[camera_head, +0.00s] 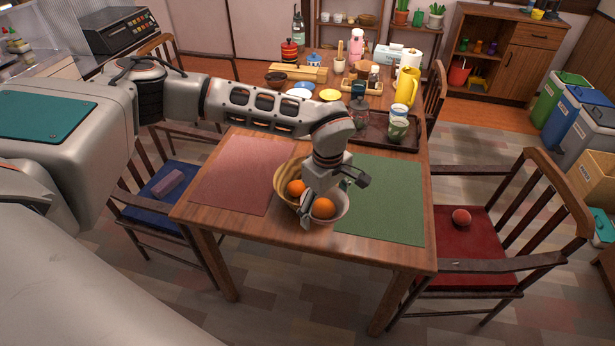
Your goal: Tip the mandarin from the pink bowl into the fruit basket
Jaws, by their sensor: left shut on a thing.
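The pink bowl (340,214) is at the near middle of the table, with an orange mandarin (323,208) in it. My left gripper (307,211) reaches down over the bowl and is shut on it at its left side. The fruit basket (282,178), tan and round, is directly left of the bowl and partly hidden behind my gripper. Another orange fruit (296,188) lies in the basket. Whether bowl and basket touch, and whether the bowl is lifted, I cannot tell. My right gripper is not in view.
A pink placemat (240,172) lies left of the basket and a green placemat (385,200) right of the bowl, both clear. Behind stand a dark tray (375,137) with jars and a yellow jug (407,86). Chairs surround the wooden table (350,248).

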